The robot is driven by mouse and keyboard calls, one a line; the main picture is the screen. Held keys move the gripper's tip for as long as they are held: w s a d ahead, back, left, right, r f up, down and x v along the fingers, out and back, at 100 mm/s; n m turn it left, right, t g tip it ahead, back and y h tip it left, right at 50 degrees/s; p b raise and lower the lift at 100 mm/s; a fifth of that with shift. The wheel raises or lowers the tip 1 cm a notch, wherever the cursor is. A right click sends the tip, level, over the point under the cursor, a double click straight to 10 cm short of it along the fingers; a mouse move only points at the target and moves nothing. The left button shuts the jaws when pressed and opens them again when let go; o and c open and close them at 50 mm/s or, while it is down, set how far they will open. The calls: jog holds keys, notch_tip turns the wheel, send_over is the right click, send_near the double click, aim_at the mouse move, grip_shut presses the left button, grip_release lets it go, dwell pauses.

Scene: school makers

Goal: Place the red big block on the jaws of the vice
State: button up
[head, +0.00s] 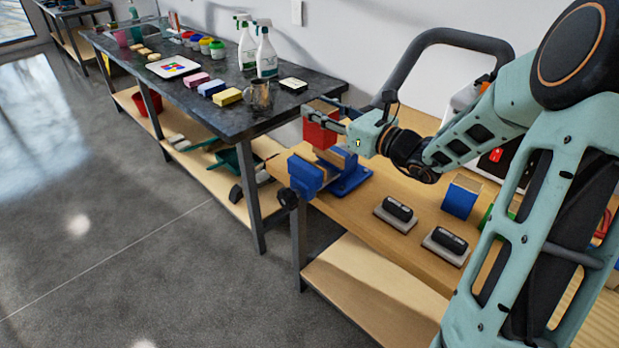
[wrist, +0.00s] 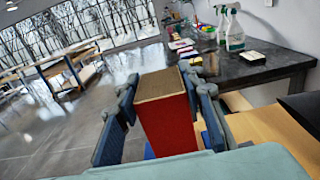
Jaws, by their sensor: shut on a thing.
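The red big block (head: 318,131) is in my gripper (head: 320,115), which is shut on its sides. In the wrist view the block (wrist: 168,118) stands between the two blue-grey padded fingers, its brown top facing the camera. The blue vice (head: 308,172), with brown on its jaws, is on the wooden bench. In the head view the block appears just over the vice jaws; I cannot tell whether it touches them. In the wrist view only small bits of blue show below the block, and the jaws are mostly hidden.
The wooden bench (head: 372,222) also holds two black-handled erasers (head: 398,210) (head: 444,242) and a blue block (head: 461,198). A dark table (head: 215,115) beside it carries a metal mug (head: 260,96), spray bottles (head: 266,55) and coloured blocks (head: 212,88). Open floor lies to the left.

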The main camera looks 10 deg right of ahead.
aim_at(321, 144)
notch_tip(321, 144, down, 10)
jog(key=shift+w+r+b, duration=0.1)
jog(key=shift+r+b, duration=0.1)
jog(key=shift+b, duration=0.85)
jog(key=shift+f, duration=0.15)
jog(key=o, duration=1.4)
jog(key=shift+d, duration=0.1)
jog(key=p+v, duration=0.1)
jog(key=v, duration=1.1)
